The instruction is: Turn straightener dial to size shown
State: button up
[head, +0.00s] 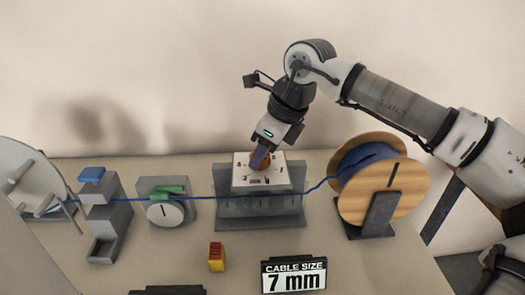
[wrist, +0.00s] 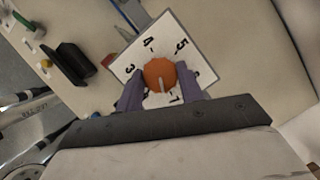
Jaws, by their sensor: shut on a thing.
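The straightener (head: 232,208) is a grey block with a white dial plate (head: 244,180) on top. The plate also shows in the wrist view (wrist: 172,31), with printed numbers; 3, 4 and 5 are legible, others are partly covered. An orange round dial (wrist: 160,71) with a pale pointer line sits in its middle. The line points toward my gripper's palm side, near a partly hidden number. My gripper (wrist: 160,88) is shut on the dial, one purple finger on each side. In the head view my gripper (head: 261,158) comes down from above onto the dial. A sign (head: 294,275) reads "CABLE SIZE 7 mm".
A wooden spool (head: 404,188) of blue cable stands at the right. The blue cable (head: 318,186) runs left through the straightener to a grey device with a green lever (head: 168,191) and a grey stand with a blue top (head: 92,174). A small red-yellow block (head: 216,262) lies in front.

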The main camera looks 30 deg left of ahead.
jog(key=shift+n+g, duration=0.4)
jog(key=shift+n, duration=0.7)
jog(key=o, duration=1)
jog(key=shift+h, duration=0.3)
jog(key=b+v, duration=0.1)
jog(key=v, duration=1.2)
jog(key=shift+w+d+r, duration=0.15)
jog(key=shift+d+r, duration=0.05)
jog(key=shift+r, duration=0.15)
